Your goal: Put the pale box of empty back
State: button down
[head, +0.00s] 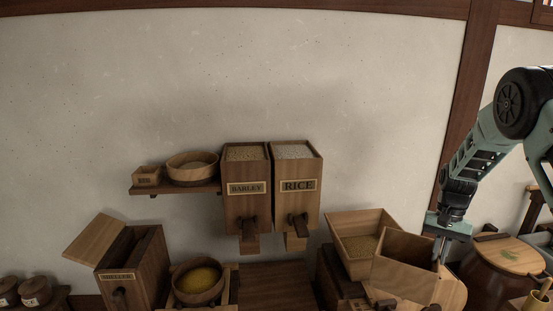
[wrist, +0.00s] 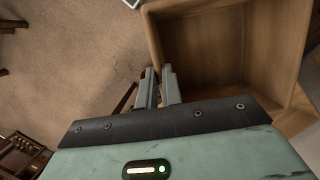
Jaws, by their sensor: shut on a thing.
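My gripper (wrist: 158,74) is shut on the near left wall of a brown wooden box (wrist: 218,45) in the wrist view. The part of the box's inside that shows there looks empty. In the head view this box (head: 403,282) is at the lower right, tilted slightly, with my gripper (head: 438,250) at its right side; the fingertips are hard to see there. The box overlaps a paler open box (head: 345,221) behind it, which holds some grain. I cannot tell from the head view whether the held box touches anything below.
Bins marked barley (head: 246,207) and rice (head: 297,205) hang on the wall beside a shelf (head: 175,189) with a bowl. Below are a lidded dark box (head: 135,266) and a bowl of yellow grain (head: 199,295). A round lidded tub (head: 500,270) stands right of the held box.

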aim_at(412, 288)
jog(key=s+a+f+n, duration=0.1)
jog(key=a+f, duration=0.1)
jog(key=a, duration=0.1)
jog(key=s+a+f+n, duration=0.1)
jog(key=s+a+f, duration=0.1)
jog(key=a, duration=0.1)
jog(key=s+a+f+n+h, duration=0.1)
jog(key=a+f, duration=0.1)
jog(key=a, duration=0.1)
jog(key=shift+s+a+f+n, duration=0.1)
jog(key=shift+s+a+n, duration=0.15)
jog(key=shift+s+n, duration=0.15)
jog(key=s+a+f+n, duration=0.3)
jog(key=s+a+f, duration=0.2)
jog(key=s+a, duration=0.15)
jog(key=w+b+x, duration=0.2)
jog(key=b+x, duration=0.8)
jog(key=w+d+f+b+x, duration=0.1)
jog(key=w+b+x, duration=0.1)
jog(key=b+x, duration=0.7)
jog(key=b, duration=0.2)
jog(key=shift+w+f+h+b, duration=0.3)
jog(key=shift+f, duration=0.05)
